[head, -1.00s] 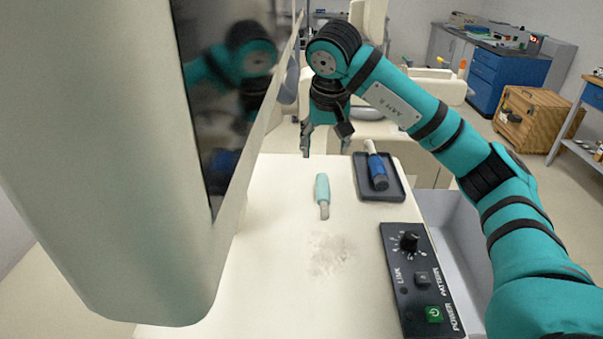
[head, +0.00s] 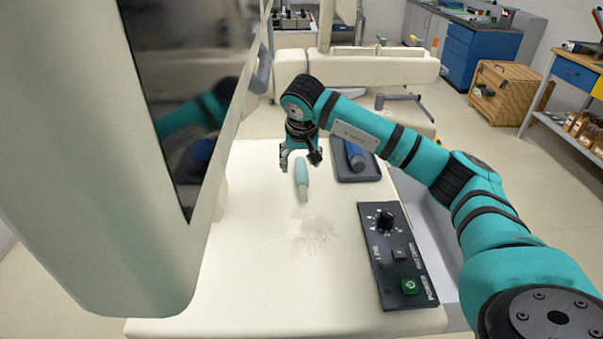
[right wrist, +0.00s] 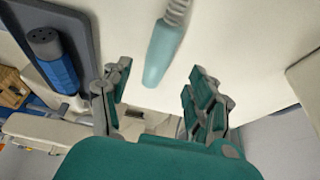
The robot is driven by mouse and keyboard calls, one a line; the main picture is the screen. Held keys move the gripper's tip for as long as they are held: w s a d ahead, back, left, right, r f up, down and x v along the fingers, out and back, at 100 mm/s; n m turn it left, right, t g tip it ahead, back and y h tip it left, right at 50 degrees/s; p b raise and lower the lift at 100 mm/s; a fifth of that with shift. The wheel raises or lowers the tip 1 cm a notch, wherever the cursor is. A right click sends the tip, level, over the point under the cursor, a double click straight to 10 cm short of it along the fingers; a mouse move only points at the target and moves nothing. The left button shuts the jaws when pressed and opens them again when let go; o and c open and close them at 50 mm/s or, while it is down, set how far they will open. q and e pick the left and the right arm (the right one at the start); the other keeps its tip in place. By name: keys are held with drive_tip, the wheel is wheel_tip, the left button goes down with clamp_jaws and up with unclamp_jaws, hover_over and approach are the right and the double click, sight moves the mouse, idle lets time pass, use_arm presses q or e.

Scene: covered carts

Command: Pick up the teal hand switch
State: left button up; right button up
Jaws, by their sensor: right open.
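The teal hand switch (head: 302,175) lies on the cream cart top, its grey end toward the front. In the right wrist view the teal hand switch (right wrist: 163,52) shows between and beyond the two fingers, with its ribbed grey end at the top. My right gripper (head: 300,160) is open above the far end of the switch. In the right wrist view my right gripper (right wrist: 158,100) has its fingers apart, with nothing between their tips that I can see held. My left gripper is not in view.
A blue handpiece (head: 354,154) lies in a dark tray (head: 371,176) right of the switch. A black control panel (head: 371,240) with a knob and green button is nearer. A large monitor housing (head: 100,160) blocks the left.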

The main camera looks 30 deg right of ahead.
sight(301, 170)
drive_tip(key=x, duration=0.3)
drive_tip(key=shift+d+f+p, duration=0.15)
drive_tip(key=shift+f+p, duration=0.2)
drive_tip(key=shift+p, duration=0.05)
drive_tip(key=shift+f, duration=0.2)
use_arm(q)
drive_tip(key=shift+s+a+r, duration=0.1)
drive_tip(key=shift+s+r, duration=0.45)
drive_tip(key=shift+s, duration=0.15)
use_arm(e)
clamp_jaws()
